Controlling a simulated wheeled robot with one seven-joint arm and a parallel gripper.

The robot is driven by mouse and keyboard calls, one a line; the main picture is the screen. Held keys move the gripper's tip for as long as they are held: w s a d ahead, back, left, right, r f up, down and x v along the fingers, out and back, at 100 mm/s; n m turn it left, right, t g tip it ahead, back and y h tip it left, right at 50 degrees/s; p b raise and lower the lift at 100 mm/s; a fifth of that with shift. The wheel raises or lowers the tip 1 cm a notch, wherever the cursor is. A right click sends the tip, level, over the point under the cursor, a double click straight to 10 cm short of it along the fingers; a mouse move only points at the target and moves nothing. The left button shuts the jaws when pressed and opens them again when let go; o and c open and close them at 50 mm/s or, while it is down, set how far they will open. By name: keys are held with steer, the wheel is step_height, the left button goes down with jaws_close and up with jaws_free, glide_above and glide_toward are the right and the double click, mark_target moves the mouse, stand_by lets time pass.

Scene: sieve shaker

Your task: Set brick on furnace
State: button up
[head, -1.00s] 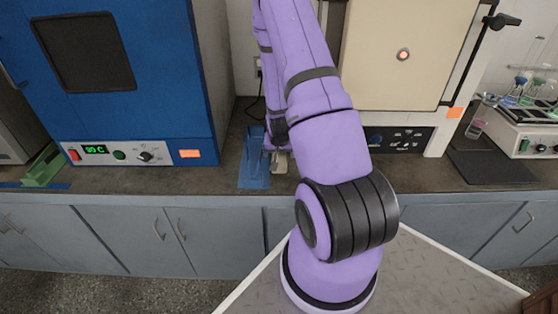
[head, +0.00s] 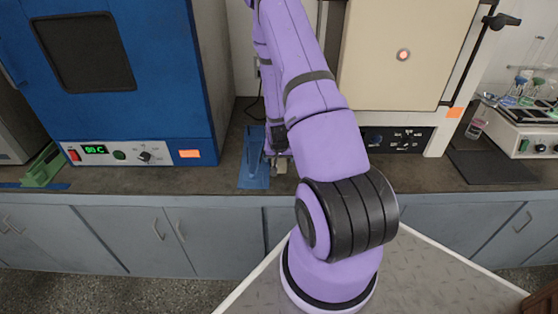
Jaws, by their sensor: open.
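The furnace (head: 395,50) appears to be the cream box standing at the back right of the bench, with a black control panel below its door. My purple arm reaches over the bench between it and the blue oven. My gripper (head: 279,160) is low over the bench beside a blue patch, mostly hidden by my arm. It is open. A small pale piece (head: 280,168) shows at the gripper; I cannot tell whether it is the brick or part of the gripper. No brick is clearly visible. The top of the furnace is out of view.
A blue oven (head: 130,75) reading about 90 C stands at the left. A blue patch (head: 252,175) lies on the bench (head: 215,178). At the right are a clamp stand, a beaker (head: 476,125), a dark mat (head: 488,165) and a white device with flasks.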

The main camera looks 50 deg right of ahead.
steer(key=shift+f, duration=0.1)
steer(key=shift+c, duration=0.4)
steer(key=c, duration=1.2)
